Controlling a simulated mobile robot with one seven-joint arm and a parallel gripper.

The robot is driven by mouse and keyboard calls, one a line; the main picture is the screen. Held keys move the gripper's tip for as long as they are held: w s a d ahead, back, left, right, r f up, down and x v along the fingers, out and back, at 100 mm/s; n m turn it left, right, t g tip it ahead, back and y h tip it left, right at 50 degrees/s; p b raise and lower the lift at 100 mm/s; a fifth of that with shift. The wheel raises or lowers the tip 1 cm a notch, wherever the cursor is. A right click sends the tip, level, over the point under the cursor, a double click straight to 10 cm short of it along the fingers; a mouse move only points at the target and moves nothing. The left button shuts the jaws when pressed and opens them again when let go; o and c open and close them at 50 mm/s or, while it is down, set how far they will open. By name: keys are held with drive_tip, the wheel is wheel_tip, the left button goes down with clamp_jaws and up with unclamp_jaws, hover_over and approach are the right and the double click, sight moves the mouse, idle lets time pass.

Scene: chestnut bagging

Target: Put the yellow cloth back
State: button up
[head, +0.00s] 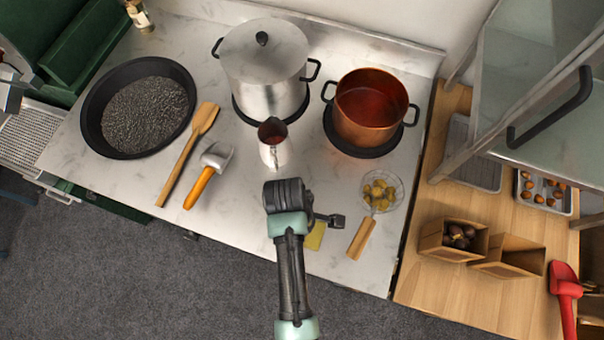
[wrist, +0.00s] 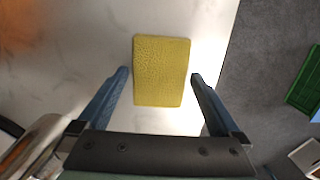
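The yellow cloth (wrist: 162,72) lies flat on the pale marble counter close to its front edge. In the head view only a part of the cloth (head: 316,236) shows, just right of my gripper; the rest is hidden behind my arm. My gripper (wrist: 160,78) is open, with one blue-grey finger on each side of the cloth in the wrist view. The fingers are empty, and whether they touch the counter cannot be told. In the head view my gripper (head: 329,220) is over the counter's front part, left of the wooden-handled skimmer.
A skimmer (head: 361,237) holding chestnuts lies just right of the cloth. A small metal pitcher (head: 273,152), a lidded steel pot (head: 265,85) and a copper pot (head: 370,125) stand behind. A spatula (head: 186,155) and a scoop (head: 203,182) lie left.

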drive_tip(key=shift+r, duration=0.1)
wheel_tip(320, 180, up, 12)
drive_tip(key=a, duration=0.1)
drive_tip(key=w+a+r+m+t+y, duration=0.15)
drive_tip(key=w+r+m+t, duration=0.4)
drive_tip(key=w+r, duration=0.85)
drive_tip(key=w+r+m+t, duration=0.1)
drive_tip(key=w+r+t, duration=0.3)
drive_tip(key=r, duration=0.3)
drive_tip(key=w+r+m+t, duration=0.1)
drive_tip(key=w+r+t, duration=0.3)
drive_tip(key=r, duration=0.4)
wheel_tip(320, 180, up, 17)
drive_tip(key=s+d+m+t, duration=0.1)
drive_tip(key=d+m+t, duration=0.15)
drive_tip(key=t, duration=0.35)
drive_tip(key=s+r+m+t, duration=0.2)
drive_tip(key=s+r+t, duration=0.2)
drive_tip(key=r, duration=0.5)
drive_tip(key=s+r+m+t, duration=0.2)
drive_tip(key=s+r+t, duration=0.2)
drive_tip(key=s+r, duration=0.3)
wheel_tip(320, 180, up, 3)
drive_tip(key=shift+s+d+f+m+p, duration=0.1)
drive_tip(key=shift+s+d+m+p, duration=0.15)
drive_tip(key=shift+p, duration=0.2)
